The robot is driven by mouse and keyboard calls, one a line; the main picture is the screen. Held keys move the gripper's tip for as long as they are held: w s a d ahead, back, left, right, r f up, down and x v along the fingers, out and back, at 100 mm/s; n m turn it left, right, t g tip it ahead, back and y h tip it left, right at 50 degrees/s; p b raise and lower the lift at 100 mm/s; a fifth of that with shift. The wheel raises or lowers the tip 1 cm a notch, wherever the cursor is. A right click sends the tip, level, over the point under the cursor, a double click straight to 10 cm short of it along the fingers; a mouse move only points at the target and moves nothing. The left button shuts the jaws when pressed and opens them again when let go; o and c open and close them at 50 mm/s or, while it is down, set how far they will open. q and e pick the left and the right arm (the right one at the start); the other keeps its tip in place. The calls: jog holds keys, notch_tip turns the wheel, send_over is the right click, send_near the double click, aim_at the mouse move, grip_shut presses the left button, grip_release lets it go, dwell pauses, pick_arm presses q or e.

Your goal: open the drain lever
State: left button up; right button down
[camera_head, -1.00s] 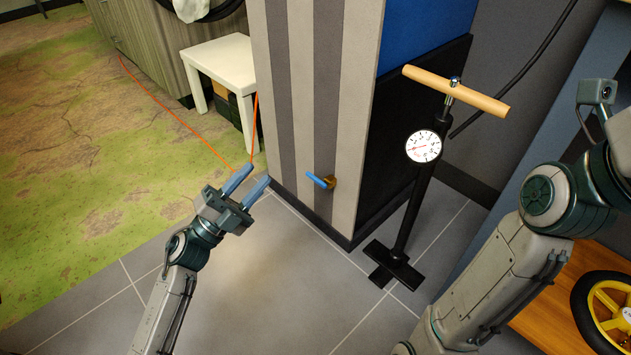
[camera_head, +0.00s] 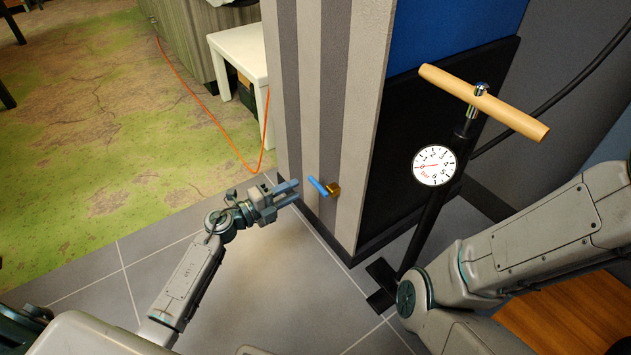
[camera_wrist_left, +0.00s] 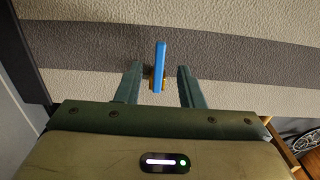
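The drain lever (camera_head: 318,187) is a small blue handle on a brass fitting (camera_head: 333,189), low on the striped wall panel. In the left wrist view the blue lever (camera_wrist_left: 159,57) stands upright, in line with the gap between the fingers, its brass base behind it. My left gripper (camera_head: 292,193) is open and empty, its fingertips just left of the lever in the head view. Its two fingers also show in the left wrist view (camera_wrist_left: 157,85), one on each side of the lever; contact is not visible. My right gripper is out of view; only its arm shows at the right.
A black floor pump (camera_head: 437,185) with a wooden handle and white gauge stands right of the panel corner. A white side table (camera_head: 243,55) is behind left, with an orange cord (camera_head: 205,105) near it. The grey tiled floor below the lever is clear.

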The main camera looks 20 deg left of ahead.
aim_at(311, 182)
pick_arm(q)
jog(key=b+x, duration=0.2)
jog(key=x, duration=0.4)
jog(key=shift+f, duration=0.1)
jog(key=shift+w+d, duration=0.45)
jog(key=shift+w, duration=0.1)
grip_shut()
